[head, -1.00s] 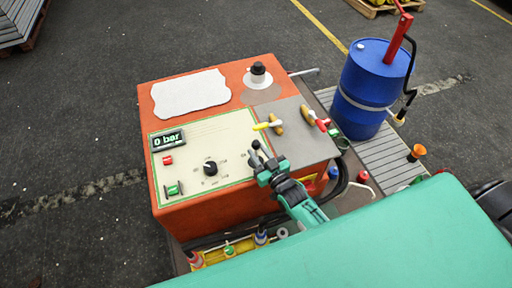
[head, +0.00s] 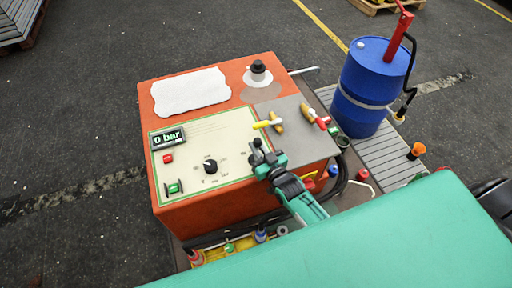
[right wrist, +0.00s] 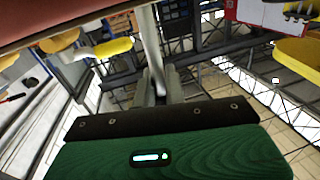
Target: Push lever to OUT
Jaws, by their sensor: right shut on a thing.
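The control box (head: 215,205) is orange with a cream panel (head: 205,135) on its top. My right gripper (head: 263,161) is over the panel's right edge, beside the grey plate. It is shut on a slim lever whose dark tip (head: 257,143) shows just past the fingers. In the right wrist view a pale grey rod (right wrist: 150,45) runs between my two fingers (right wrist: 160,85). The lever's base is mostly hidden by the gripper, and I cannot read its markings. My left gripper is not in view.
A display (head: 168,139) reads 0 bar. A black knob (head: 210,166) is on the panel. Yellow (head: 267,124) and red (head: 320,122) valve handles are near the gripper. A blue drum (head: 362,95) stands at right. The floor at left is clear.

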